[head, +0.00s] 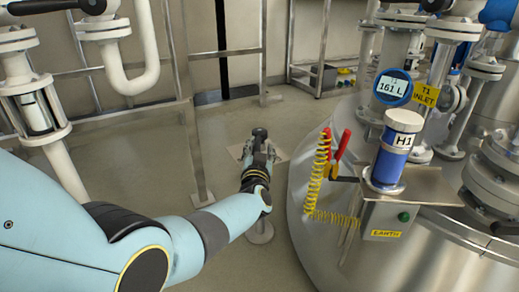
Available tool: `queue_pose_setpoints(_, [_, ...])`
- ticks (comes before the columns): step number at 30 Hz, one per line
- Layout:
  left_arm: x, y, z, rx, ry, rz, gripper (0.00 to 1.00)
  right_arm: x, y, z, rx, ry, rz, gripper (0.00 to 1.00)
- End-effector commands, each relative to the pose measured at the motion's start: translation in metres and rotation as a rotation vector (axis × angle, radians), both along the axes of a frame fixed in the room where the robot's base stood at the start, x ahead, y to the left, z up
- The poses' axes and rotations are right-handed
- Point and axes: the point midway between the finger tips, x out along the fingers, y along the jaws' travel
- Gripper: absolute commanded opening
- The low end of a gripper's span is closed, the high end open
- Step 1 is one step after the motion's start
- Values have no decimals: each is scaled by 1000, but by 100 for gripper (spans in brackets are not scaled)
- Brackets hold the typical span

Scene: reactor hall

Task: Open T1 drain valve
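The large steel T1 tank (310,230) fills the right side of the head view, with a round blue gauge (393,87) reading T1 161 L on top. My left gripper (260,136) reaches out low beside the tank's left side, pointing away from me over a pale square patch of floor. A small dark part shows at its tips; I cannot tell whether this is a finger or part of a valve. The fingers are too small and overlapped to show their opening. I cannot make out the drain valve clearly. My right gripper is not in view.
A blue-and-white H1 container (393,150) stands on a metal shelf (430,188) at the tank. A yellow coiled earth cable (320,170) and red clamp (342,145) hang beside it. White pipework (38,110) stands at left. Metal frame posts rise behind; floor between is mostly clear.

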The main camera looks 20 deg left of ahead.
Motion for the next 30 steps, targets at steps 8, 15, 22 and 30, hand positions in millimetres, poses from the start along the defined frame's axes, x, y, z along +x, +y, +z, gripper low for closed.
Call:
queue_pose_setpoints(8, [-1,3,-1,1,0,4,45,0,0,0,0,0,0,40])
queue_pose_setpoints(15, [-17,-3,-2,0,0,4,45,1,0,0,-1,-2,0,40])
queue_pose_setpoints(22, [-53,-14,-2,-1,1,3,45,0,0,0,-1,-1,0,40])
queue_pose_setpoints(30, [-73,-21,-1,2,1,3,45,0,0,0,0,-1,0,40])
